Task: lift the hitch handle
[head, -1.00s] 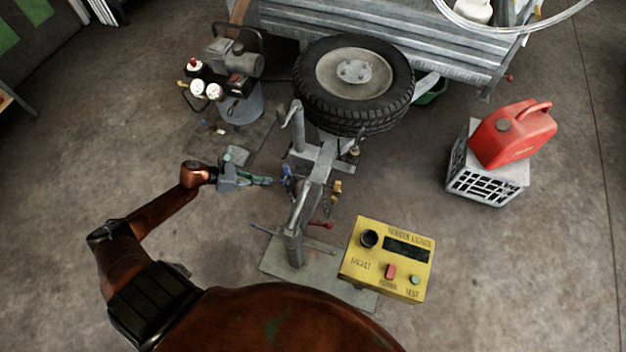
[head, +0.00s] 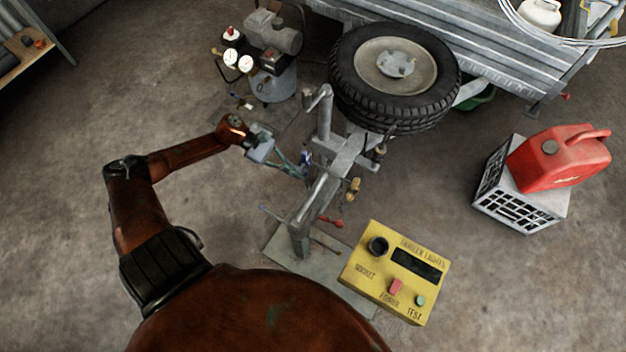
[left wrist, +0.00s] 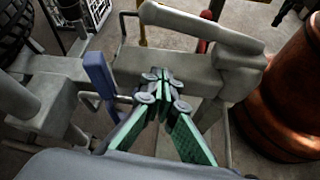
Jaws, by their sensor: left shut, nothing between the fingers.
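The grey trailer hitch (head: 343,154) runs from under the spare wheel toward me. A grey bar that looks like the hitch handle (head: 317,190) lies along its front end. In the left wrist view this handle (left wrist: 205,30) shows as a thick bar beyond the fingertips. My left gripper (head: 301,171), with green fingers, is at the left side of the hitch. In the left wrist view its fingertips (left wrist: 160,86) are together and empty, in front of the grey drawbar and below the handle. Whether they touch the metal I cannot tell. My right gripper is not in view.
A blue part (left wrist: 98,80) stands close left of the fingers. The jockey crank (head: 323,108) rises beside the spare wheel (head: 345,95). A yellow tester box (head: 360,280) is at front right. A compressor (head: 274,84) stands behind. Open floor lies left of my arm.

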